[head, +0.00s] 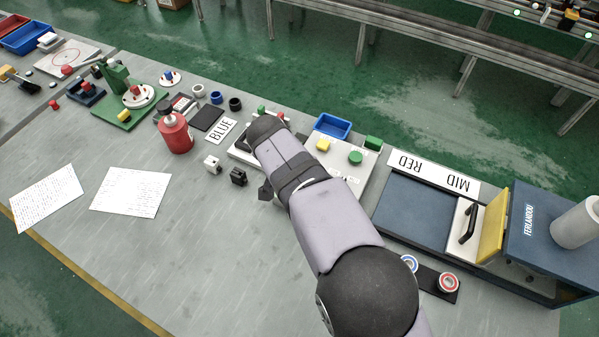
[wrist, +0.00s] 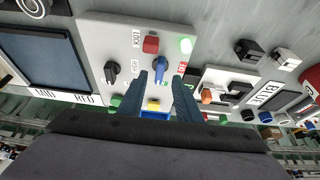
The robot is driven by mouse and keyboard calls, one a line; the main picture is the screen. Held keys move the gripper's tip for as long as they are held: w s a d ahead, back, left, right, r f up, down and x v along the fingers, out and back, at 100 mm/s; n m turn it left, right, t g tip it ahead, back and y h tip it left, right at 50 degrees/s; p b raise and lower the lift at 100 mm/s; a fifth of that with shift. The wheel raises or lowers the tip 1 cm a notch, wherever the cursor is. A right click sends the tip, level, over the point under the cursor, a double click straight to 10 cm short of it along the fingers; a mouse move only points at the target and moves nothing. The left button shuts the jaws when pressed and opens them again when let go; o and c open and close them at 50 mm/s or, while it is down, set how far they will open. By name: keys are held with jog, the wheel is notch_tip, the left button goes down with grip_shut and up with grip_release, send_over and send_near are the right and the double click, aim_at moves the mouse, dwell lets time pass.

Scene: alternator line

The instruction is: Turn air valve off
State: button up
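A light panel (wrist: 205,30) with knobs and buttons fills the middle of the wrist view. It carries a blue knob (wrist: 160,68), a black knob (wrist: 112,70), a red button (wrist: 150,43), a yellow button (wrist: 153,105) and a green button (wrist: 115,102). No readable label tells me which control is the air valve. My gripper (wrist: 160,77) is open, its two fingers apart, with the blue knob showing between the fingertips. I cannot tell whether they touch it.
A blue tray (head: 333,126) stands behind the panel. Small black and white blocks (head: 238,176) and a red can (head: 175,134) are to the left. A blue machine (head: 545,235) with a yellow plate is at right. Two paper sheets (head: 130,192) lie on open bench at left.

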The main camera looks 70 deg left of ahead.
jog(key=shift+p+x, duration=0.7)
jog(key=shift+x, duration=1.3)
jog(key=shift+c, duration=0.3)
grip_shut()
